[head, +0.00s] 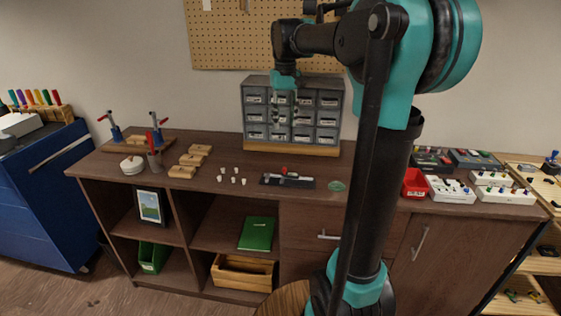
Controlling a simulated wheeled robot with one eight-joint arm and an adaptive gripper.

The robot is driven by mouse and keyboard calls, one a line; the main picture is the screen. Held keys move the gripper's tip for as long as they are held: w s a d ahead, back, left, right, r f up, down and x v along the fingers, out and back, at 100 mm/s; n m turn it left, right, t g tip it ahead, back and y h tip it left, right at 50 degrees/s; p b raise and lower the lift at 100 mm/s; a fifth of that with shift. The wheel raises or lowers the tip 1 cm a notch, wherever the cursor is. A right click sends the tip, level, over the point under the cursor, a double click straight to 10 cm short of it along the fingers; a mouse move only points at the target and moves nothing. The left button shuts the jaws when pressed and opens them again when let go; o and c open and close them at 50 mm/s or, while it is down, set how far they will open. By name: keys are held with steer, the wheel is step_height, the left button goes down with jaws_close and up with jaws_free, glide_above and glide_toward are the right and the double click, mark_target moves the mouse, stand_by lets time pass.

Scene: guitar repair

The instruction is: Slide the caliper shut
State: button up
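What looks like the caliper (291,178) lies on a small dark mat (308,184) near the front edge of the brown workbench. It is a thin metallic tool with a red part on its upper side; it is too small to tell how far its jaws are apart. My gripper (285,118) hangs above the bench in front of the grey drawer cabinet, up and behind the caliper in the picture. Its fingers point down, look spread apart and hold nothing that I can see.
The drawer cabinet (252,110) stands at the back of the bench. Several small white pegs (233,180) and wooden blocks (190,160) lie left of the caliper. A green disc (337,186) lies to its right. A red bin (415,184) and white boxes stand farther right, beyond my arm.

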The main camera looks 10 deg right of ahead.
mark_target(284, 168)
step_height(284, 168, down, 17)
steer(key=shift+f, duration=0.15)
stand_by(0.5)
jaws_close()
stand_by(0.3)
